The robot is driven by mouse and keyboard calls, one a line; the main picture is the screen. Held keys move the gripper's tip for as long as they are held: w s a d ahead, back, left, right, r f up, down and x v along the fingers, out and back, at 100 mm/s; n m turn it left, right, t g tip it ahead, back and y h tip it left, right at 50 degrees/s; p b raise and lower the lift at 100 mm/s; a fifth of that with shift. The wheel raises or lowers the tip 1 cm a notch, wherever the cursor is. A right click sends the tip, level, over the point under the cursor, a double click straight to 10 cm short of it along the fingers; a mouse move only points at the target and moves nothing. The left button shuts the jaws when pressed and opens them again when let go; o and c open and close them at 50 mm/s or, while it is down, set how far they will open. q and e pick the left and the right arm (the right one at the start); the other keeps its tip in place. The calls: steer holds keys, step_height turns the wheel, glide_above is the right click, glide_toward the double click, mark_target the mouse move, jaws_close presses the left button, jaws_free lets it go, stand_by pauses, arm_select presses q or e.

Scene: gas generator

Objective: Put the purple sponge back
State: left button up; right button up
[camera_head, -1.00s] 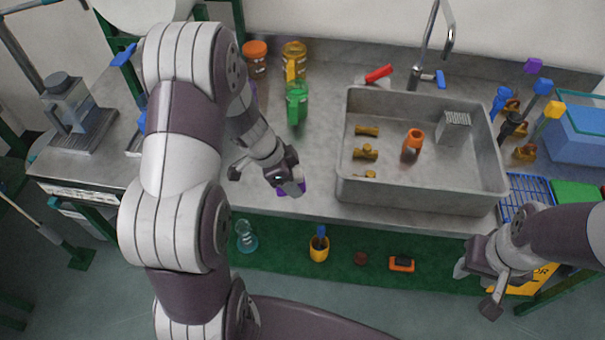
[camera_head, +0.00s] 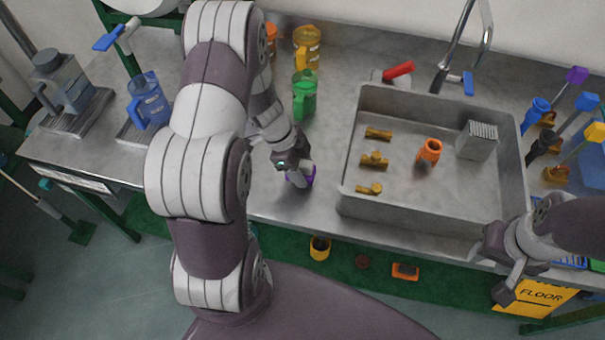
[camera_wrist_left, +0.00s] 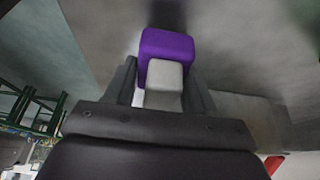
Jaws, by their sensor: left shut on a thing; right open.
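My left gripper (camera_head: 293,172) is shut on the purple sponge (camera_head: 308,175), over the metal counter to the left of the sink. In the left wrist view the purple sponge (camera_wrist_left: 167,52) sticks out beyond the two fingers, with a pale grey-white block-shaped part (camera_wrist_left: 164,82) between them. The gripper and fingers hide most of the sponge in the head view. I cannot tell whether the sponge touches the counter. My right gripper (camera_head: 492,275) is open and empty near the front right edge of the counter.
The grey sink tub (camera_head: 415,205) holds an orange fitting (camera_head: 429,151), several brass fittings and a grey block (camera_head: 477,140). A green mug (camera_head: 304,97), a yellow jug (camera_head: 307,48) and a blue jug (camera_head: 149,103) stand on the counter. Long-handled brushes (camera_head: 590,130) stand at the right.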

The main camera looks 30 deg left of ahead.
arm_select(q)
step_height(320, 180, down, 3)
steer(key=shift+w+r, duration=0.1)
steer(key=o, duration=0.9)
steer(key=shift+o, duration=0.2)
